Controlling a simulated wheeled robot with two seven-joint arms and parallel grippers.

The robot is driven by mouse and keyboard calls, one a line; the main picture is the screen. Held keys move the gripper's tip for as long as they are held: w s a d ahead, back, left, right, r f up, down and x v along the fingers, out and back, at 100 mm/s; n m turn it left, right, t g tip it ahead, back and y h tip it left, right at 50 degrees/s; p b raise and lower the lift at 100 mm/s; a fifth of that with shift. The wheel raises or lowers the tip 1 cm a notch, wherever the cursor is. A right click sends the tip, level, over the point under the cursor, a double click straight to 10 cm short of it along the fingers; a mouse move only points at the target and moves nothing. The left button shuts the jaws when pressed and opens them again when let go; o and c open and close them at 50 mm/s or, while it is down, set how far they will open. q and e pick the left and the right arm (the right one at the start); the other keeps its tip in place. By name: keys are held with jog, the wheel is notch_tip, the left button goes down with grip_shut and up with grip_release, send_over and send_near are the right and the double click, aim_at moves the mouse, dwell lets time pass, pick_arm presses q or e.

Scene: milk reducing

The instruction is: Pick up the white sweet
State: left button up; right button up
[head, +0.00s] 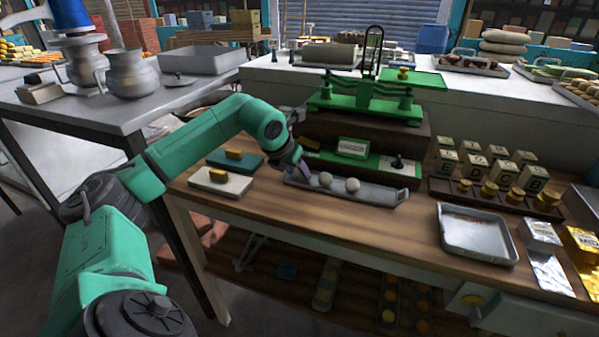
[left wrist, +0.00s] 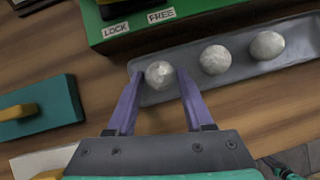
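Three round whitish sweets sit in a row in a long grey metal tray (head: 378,196). In the left wrist view the leftmost white sweet (left wrist: 159,75) lies between the purple fingers of my left gripper (left wrist: 160,80). The fingers are apart, one on each side, with a small gap showing. The middle sweet (left wrist: 215,60) and the right sweet (left wrist: 267,45) lie clear of the fingers. In the head view my left gripper (head: 304,171) is at the tray's left end and hides the leftmost sweet; the other two show at its right (head: 325,179) (head: 352,185).
A green box (left wrist: 130,30) marked LOCK and FREE stands right behind the tray. A green balance scale (head: 365,100) is above it. Teal (head: 236,163) and white (head: 220,182) slabs with yellow blocks lie left. An empty square tray (head: 478,235) is at the right.

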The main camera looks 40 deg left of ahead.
aim_at(297, 172)
pick_arm(q)
grip_shut()
notch_tip(297, 172, up, 20)
jog(key=p, duration=0.5)
